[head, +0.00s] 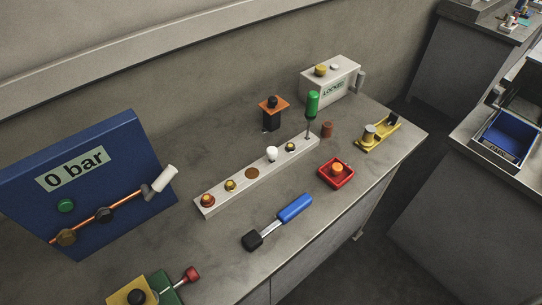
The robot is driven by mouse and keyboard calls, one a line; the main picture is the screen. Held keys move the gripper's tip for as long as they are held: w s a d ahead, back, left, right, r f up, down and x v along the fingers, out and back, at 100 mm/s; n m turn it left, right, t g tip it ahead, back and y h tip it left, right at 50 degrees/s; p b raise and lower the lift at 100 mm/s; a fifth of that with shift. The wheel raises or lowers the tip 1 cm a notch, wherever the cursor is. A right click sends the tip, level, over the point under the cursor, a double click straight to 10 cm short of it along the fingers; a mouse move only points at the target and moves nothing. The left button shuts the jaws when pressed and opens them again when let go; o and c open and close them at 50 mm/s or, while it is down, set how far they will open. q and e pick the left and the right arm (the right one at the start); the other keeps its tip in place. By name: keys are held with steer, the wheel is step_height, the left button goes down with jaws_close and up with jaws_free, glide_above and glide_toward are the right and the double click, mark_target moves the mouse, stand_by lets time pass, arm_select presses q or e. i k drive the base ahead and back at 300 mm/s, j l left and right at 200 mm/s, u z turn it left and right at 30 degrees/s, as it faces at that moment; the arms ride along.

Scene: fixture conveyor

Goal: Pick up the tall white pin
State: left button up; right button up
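A small white rounded piece (272,153) stands up from the long pale fixture bar (220,198) in the middle of the bench; it is the thing that looks most like the white pin, though its full height is hard to tell. It sits between a brown round spot (252,173) and a small yellow-and-dark piece (290,146) on the same bar. Neither of my grippers is in view.
A green-handled screwdriver (312,104) stands at the bar's far end. A blue-handled tool (294,208) and a red tray (336,173) lie in front. A blue gauge panel (90,185) stands left.

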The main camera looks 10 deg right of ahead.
mark_target(272, 151)
steer(key=k+l+u, duration=0.2)
steer(key=u, duration=0.25)
steer(key=k+l+u, duration=0.2)
steer(key=u, duration=0.2)
